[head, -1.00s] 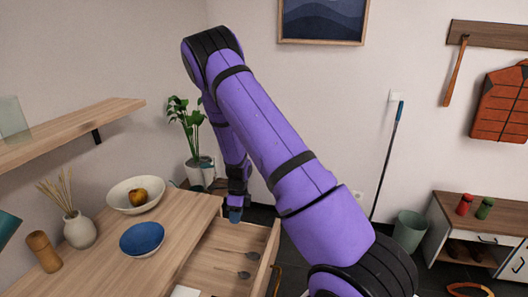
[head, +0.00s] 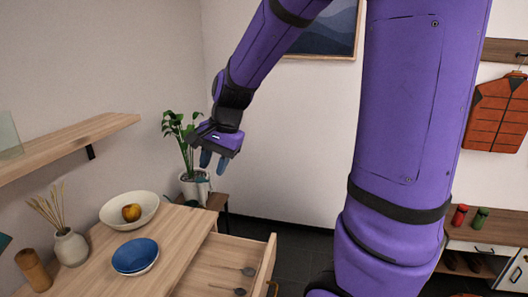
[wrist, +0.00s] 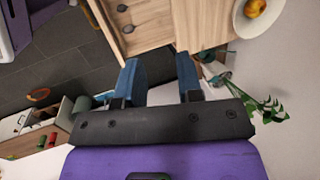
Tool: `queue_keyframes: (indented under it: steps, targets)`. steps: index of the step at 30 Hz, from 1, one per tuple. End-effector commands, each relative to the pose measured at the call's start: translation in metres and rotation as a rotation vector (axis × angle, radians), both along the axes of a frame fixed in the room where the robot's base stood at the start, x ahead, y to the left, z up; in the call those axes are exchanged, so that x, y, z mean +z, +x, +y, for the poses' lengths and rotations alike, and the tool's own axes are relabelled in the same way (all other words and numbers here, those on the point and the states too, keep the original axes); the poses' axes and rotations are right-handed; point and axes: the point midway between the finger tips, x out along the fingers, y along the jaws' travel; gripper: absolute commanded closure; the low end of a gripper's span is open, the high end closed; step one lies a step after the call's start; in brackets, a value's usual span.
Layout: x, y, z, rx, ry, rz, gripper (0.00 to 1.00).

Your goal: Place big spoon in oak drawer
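The oak drawer (head: 268,262) stands pulled open from the wooden table, and it also shows in the wrist view (wrist: 107,32). Two dark spoons lie apart inside it: a farther spoon (head: 248,271) and a nearer spoon (head: 240,292). In the wrist view one spoon's round bowl (wrist: 130,28) shows near the drawer's end. I cannot tell from these frames which spoon is the big one. My gripper (head: 213,161) is raised above and beyond the drawer, touching nothing. In the wrist view my gripper (wrist: 160,82) has its blue fingers wide apart with nothing between them.
On the tabletop are a blue bowl (head: 135,254), a white bowl (head: 115,210) with a fruit, a vase (head: 70,247) and a wooden cylinder (head: 33,269). A wall shelf (head: 60,147) juts out above. A potted plant (head: 193,188) stands behind my gripper.

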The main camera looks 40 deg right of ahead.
Motion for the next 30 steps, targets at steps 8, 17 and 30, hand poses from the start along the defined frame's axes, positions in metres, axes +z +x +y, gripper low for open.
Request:
queue_keyframes:
  steps: [8,17,30]
  targets:
    - [0.057,-0.069,0.012,0.351,-0.146,-0.172,0.66]
    - [0.089,-0.145,0.016,0.693,-0.365,-0.315,0.66]
    - [0.097,-0.191,0.014,0.9,-0.539,-0.374,0.66]
